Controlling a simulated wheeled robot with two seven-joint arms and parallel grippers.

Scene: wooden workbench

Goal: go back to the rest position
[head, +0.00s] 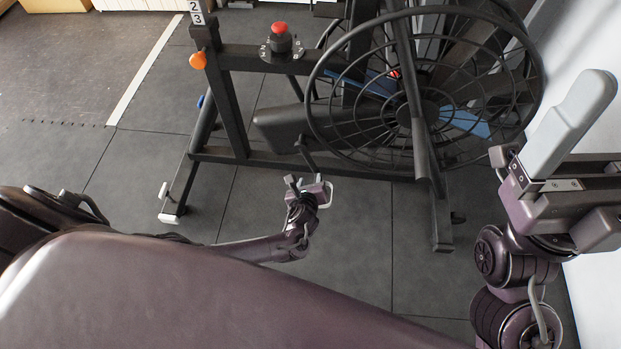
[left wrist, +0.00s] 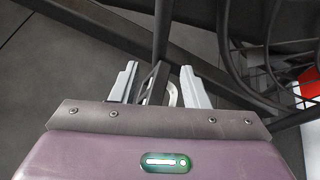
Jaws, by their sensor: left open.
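My left gripper (head: 309,187) is low in front of me in the middle of the head view, at the end of an arm that comes in from the left. In the left wrist view its two pale fingers (left wrist: 158,84) stand apart with nothing held between them. A dark bar and a pale curved piece show behind the gap; I cannot tell how far off they are. My right gripper (head: 566,132) is raised at the right edge of the head view, with a long pale grey part pointing up. I cannot tell how its fingers stand.
A black exercise bike with a large caged fan wheel (head: 425,112) stands just beyond my left gripper. Its dark frame also fills the top of the left wrist view (left wrist: 222,40). A white wall (head: 600,285) is close at the right. Grey floor (head: 130,165) is clear at left.

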